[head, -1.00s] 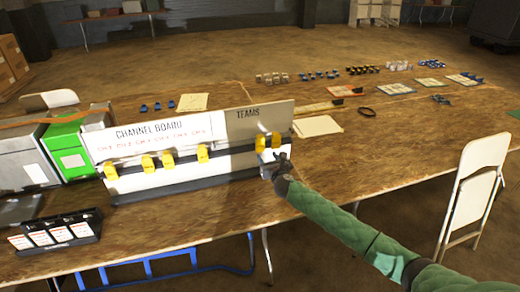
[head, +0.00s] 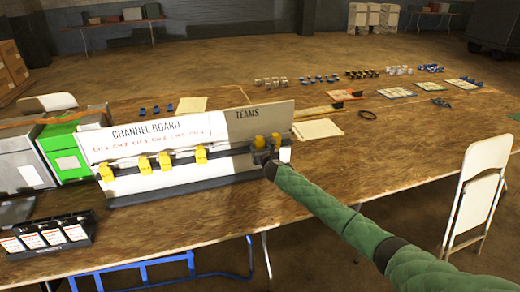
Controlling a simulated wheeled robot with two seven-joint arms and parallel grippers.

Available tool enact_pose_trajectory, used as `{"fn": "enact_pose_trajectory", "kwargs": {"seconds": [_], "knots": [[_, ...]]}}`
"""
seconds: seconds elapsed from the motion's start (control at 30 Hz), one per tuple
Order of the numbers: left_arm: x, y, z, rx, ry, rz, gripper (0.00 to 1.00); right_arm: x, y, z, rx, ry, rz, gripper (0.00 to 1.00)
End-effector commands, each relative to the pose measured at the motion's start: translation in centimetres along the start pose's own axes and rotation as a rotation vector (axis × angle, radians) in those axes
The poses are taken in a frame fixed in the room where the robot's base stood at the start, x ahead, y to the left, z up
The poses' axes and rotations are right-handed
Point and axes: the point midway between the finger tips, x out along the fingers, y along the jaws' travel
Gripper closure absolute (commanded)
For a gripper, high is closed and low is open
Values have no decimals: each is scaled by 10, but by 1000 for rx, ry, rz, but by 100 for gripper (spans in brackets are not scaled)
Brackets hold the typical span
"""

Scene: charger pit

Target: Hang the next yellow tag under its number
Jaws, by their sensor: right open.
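The channel board (head: 155,132) stands on the wooden table, with a row of red channel numbers above a dark rail. Several yellow tags hang on the rail: one at the far left (head: 106,172), one beside it (head: 144,165), one (head: 165,160) and one further right (head: 201,155). My right gripper (head: 266,152) is open at the rail under the TEAMS panel (head: 247,120). Yellow tags (head: 260,142) show right at its fingers, partly hidden by it. I cannot tell whether it touches them. My left gripper is out of view.
A black holder with white cards (head: 52,237) stands at the table's front left. A green and grey case (head: 70,150) is left of the board. Papers (head: 318,129) lie behind the gripper. A white folding chair (head: 478,190) stands at the right.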

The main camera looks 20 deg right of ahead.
Motion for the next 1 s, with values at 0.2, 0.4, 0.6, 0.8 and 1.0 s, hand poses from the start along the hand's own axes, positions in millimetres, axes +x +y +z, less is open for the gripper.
{"fn": "enact_pose_trajectory", "kwargs": {"seconds": [0.2,0.4,0.6,0.8,1.0], "knots": [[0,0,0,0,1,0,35,0,0,0,0,0,0,73],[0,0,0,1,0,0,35,0,0,1,0,0,0,81],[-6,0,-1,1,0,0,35,-1,0,6,0,0,0,81],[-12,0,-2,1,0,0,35,-1,0,13,0,0,0,81],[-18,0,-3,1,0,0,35,-2,0,18,0,-1,0,81]]}}
